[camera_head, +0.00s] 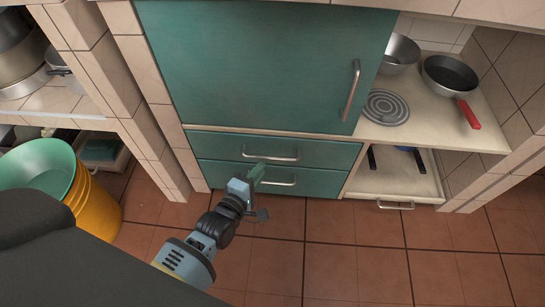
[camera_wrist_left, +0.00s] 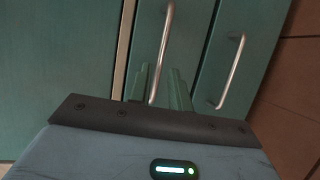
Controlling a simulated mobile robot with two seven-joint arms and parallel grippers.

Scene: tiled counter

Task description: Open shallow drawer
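The green cabinet has two closed drawers below its door. The upper drawer (camera_head: 215,143) has a horizontal metal handle (camera_head: 271,156); the lower drawer (camera_head: 320,184) has a similar handle (camera_head: 280,182). My left gripper (camera_head: 258,172) is in front of the drawers, near the handles. In the left wrist view the open green fingers (camera_wrist_left: 160,80) have a gap between them, with the upper drawer's handle (camera_wrist_left: 165,45) running into that gap. I cannot tell whether the fingers touch it. The lower handle (camera_wrist_left: 232,68) is to the right in that view. My right gripper is not in view.
The green cabinet door (camera_head: 250,65) above is closed. At right, a counter holds a pan (camera_head: 450,75) and a coil burner (camera_head: 385,107), above a compartment with a handle (camera_head: 395,205). A yellow bucket (camera_head: 95,208) stands at left. The tiled floor before the drawers is clear.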

